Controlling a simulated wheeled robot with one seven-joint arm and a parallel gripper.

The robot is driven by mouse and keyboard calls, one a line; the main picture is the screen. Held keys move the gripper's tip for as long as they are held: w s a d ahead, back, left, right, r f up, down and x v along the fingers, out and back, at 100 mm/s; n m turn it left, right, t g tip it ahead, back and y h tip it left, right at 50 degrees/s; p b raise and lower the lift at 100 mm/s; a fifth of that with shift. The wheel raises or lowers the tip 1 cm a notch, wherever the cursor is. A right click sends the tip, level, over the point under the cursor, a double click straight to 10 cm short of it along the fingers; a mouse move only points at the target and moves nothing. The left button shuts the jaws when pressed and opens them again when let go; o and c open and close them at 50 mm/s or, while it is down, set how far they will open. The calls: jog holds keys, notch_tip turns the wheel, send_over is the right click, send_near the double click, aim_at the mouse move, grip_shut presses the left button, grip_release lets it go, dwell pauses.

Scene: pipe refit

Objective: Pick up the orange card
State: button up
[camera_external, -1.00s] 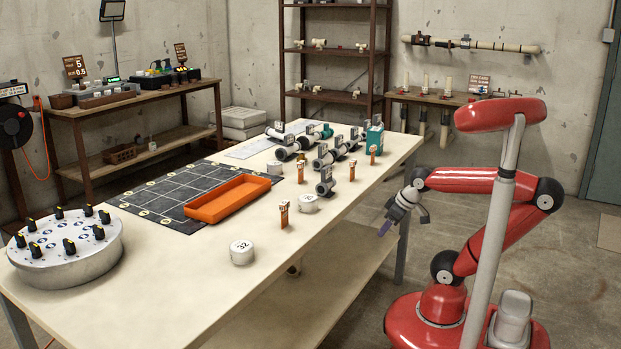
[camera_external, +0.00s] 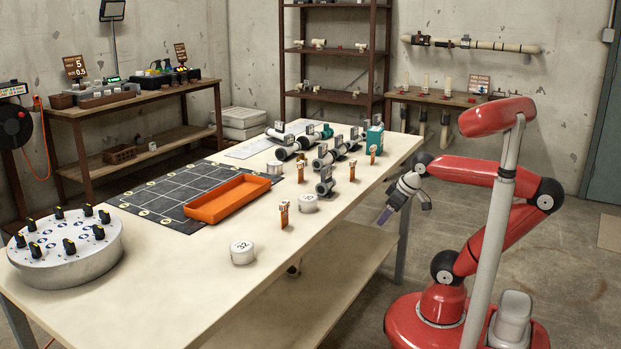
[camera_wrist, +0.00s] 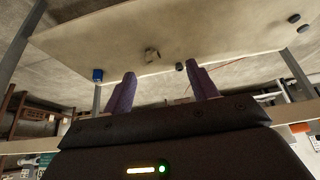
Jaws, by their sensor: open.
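I cannot tell for sure which is the orange card. My gripper (camera_external: 384,216) hangs beside the table's right edge, pointing down and left, apart from all of them. In the wrist view my gripper (camera_wrist: 162,82) shows two purple fingers spread apart with nothing between them. No orange card can be made out there.
The worktable (camera_external: 180,290) holds an orange tray (camera_external: 230,198), a dark grid mat (camera_external: 160,186), a round knob panel (camera_external: 67,262), white cylinders (camera_external: 242,252) and grey pipe fittings (camera_external: 325,182). The front tabletop is mostly clear.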

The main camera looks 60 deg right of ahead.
notch_tip(320, 180, up, 18)
jog(key=m+t+h+b, duration=0.1)
jog(key=t+b, duration=0.3)
jog(key=t, duration=0.4)
send_near(355, 164)
jog(key=w+d, duration=0.1)
jog(key=d, duration=0.1)
jog(key=w+f+t, duration=0.1)
jog(key=w, duration=0.1)
jog(key=w+f+n+t+y+b, duration=0.1)
jog(key=w+t, duration=0.1)
jog(key=w, duration=0.1)
jog(key=w+f+t+y, duration=0.1)
jog(key=w, duration=0.2)
jog(key=shift+w+a+f+n+b, duration=0.2)
jog(key=shift+a+f+n+b, duration=0.1)
jog(key=shift+a+f+b, duration=0.1)
jog(key=shift+w, duration=0.4)
jog(key=c, duration=1)
